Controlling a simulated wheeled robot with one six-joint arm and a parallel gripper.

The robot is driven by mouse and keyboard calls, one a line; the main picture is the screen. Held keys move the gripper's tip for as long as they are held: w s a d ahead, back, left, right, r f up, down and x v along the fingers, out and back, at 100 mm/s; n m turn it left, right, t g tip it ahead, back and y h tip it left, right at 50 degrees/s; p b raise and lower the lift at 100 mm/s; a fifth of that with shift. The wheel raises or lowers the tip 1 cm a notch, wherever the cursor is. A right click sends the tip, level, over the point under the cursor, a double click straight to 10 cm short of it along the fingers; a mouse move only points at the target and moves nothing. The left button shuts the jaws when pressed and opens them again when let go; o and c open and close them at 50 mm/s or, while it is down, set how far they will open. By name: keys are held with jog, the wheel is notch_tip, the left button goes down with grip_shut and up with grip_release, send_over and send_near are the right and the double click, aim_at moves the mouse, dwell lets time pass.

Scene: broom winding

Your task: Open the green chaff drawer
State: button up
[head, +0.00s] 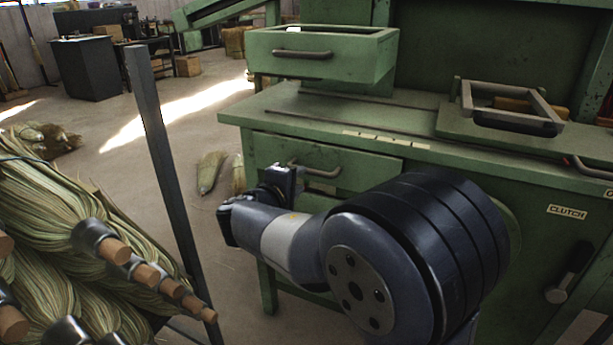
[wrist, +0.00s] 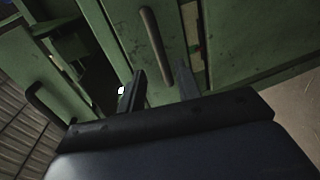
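The green bench has a lower drawer (head: 365,171) under its worktop, with its front looking about flush with the frame. Its bar handle (head: 318,171) is partly beside my gripper (head: 288,180) in the head view. A label above this drawer is too small to read, so I cannot confirm it is the chaff drawer. In the wrist view my gripper (wrist: 160,82) is open, and the handle (wrist: 155,43) shows ahead, lined up between the two fingers. Contact does not show. My arm hides the drawer's lower right.
An open-topped green drawer (head: 312,62) with its own handle juts out above the worktop (head: 300,115). A metal post (head: 165,165) and broom bundles (head: 70,230) stand at the left. A frame (head: 510,108) sits on the worktop. A clutch lever (head: 565,285) is at right.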

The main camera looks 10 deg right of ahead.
aim_at(311, 173)
jog(key=b+x, duration=0.1)
jog(key=x, duration=0.7)
jog(key=shift+w+d, duration=0.1)
grip_shut()
